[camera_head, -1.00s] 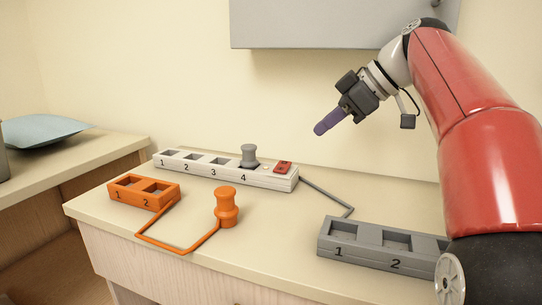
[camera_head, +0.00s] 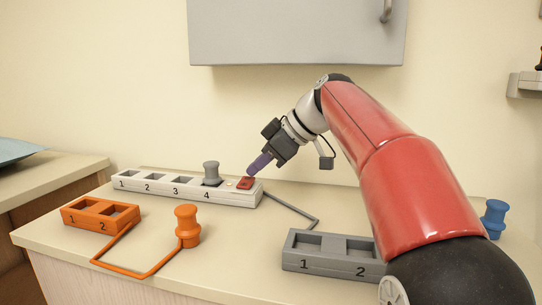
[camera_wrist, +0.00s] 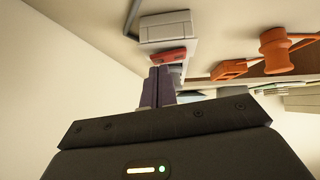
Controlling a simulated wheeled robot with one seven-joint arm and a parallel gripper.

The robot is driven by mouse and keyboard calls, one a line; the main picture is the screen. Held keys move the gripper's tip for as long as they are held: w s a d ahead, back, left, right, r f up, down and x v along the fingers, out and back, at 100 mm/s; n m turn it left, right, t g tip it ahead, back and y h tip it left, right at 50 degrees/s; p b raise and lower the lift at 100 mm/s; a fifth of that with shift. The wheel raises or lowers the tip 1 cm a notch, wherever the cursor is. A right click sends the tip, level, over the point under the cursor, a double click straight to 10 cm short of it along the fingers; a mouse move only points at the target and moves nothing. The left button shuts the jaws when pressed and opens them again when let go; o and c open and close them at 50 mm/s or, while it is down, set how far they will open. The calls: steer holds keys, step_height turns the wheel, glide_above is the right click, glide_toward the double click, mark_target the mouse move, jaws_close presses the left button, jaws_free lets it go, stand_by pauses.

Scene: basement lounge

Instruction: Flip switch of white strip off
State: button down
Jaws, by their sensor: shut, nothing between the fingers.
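The white strip (camera_head: 140,183) lies on the counter toward the wall, with sockets numbered 1 to 4. Its red switch (camera_head: 246,183) is at the right end, and the switch also shows in the wrist view (camera_wrist: 168,55). A grey plug stands in socket 4. My gripper (camera_head: 251,171) is shut and empty, with its purple fingertips pointing down at the red switch. In the head view the tips overlap the switch's upper edge; I cannot tell whether they touch it. In the wrist view the shut fingers (camera_wrist: 160,76) end right beside the switch.
An orange strip (camera_head: 100,215) with a corded orange plug (camera_head: 187,227) is at the front left. A grey strip (camera_head: 330,255) is at the front right, partly behind my arm. A blue plug (camera_head: 494,217) is at the far right. A grey cabinet (camera_head: 290,35) hangs above.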

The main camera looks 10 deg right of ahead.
steer(key=shift+w+a+f, duration=0.15)
steer(key=shift+a+f, duration=0.1)
steer(key=shift+f, duration=0.05)
steer(key=shift+f, duration=0.2)
stand_by(0.4)
steer(key=shift+s+a+r, duration=0.2)
steer(key=shift+s+a, duration=0.05)
steer(key=shift+s, duration=0.4)
steer(key=shift+r, duration=0.1)
